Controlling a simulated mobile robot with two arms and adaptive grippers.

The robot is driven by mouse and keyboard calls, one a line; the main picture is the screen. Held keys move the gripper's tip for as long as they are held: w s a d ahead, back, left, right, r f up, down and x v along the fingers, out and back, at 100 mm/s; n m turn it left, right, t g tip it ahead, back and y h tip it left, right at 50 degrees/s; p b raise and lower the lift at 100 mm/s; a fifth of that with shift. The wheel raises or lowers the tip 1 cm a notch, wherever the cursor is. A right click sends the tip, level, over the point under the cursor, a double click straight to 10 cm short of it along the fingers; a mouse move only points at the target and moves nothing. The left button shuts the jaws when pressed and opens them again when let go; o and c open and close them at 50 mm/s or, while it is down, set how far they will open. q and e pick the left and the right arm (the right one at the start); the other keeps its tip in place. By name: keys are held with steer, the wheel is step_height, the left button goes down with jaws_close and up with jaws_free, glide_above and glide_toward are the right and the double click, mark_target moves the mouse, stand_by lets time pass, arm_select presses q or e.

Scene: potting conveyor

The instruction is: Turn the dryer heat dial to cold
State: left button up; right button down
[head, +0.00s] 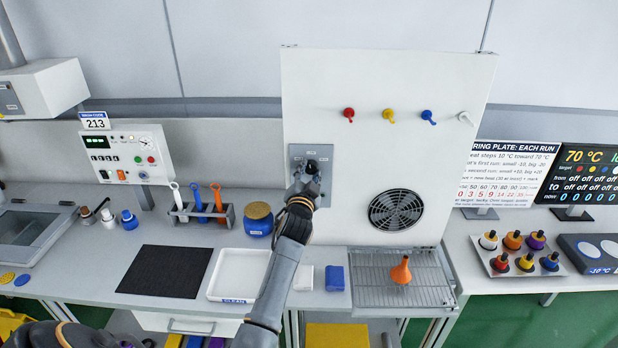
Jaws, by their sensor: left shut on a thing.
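The dryer is a tall white panel (345,90) in the middle of the head view. A grey plate (325,196) on its left side carries a dark dial (312,164). My left gripper (309,176) is at this plate, shut on the dial. The fingers and wrist cover most of the dial, so its pointer and any heat marks cannot be read. My right gripper is not in view.
Red, yellow, blue and white hooks (388,115) line the panel's upper part. A round fan grille (396,209) is right of the plate. Below stands a wire rack (375,284) with an orange funnel-like piece (401,271). A white tray (216,290) lies left of my arm.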

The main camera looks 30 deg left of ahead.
arm_select(q)
steer(key=n+b, duration=0.2)
steer(key=n, duration=0.1)
steer(key=n+b, duration=0.1)
steer(key=shift+f+n+y, duration=0.25)
steer(key=shift+n+y, duration=0.05)
steer(key=shift+n, duration=0.1)
steer(key=n+b, duration=0.1)
steer(key=n, duration=0.1)
steer(key=shift+d+n+t+b, duration=0.1)
steer(key=shift+n+t+b, duration=0.2)
steer(key=shift+b, duration=0.05)
steer(key=shift+r+n+y+b, duration=0.1)
steer(key=shift+n+y+b, duration=0.4)
steer(key=shift+n, duration=0.9)
steer(key=o, duration=1.1)
steer(key=shift+o, duration=0.2)
steer(key=shift+r, duration=0.2)
step_height(320, 180, up, 10)
steer(key=shift+f, duration=0.15)
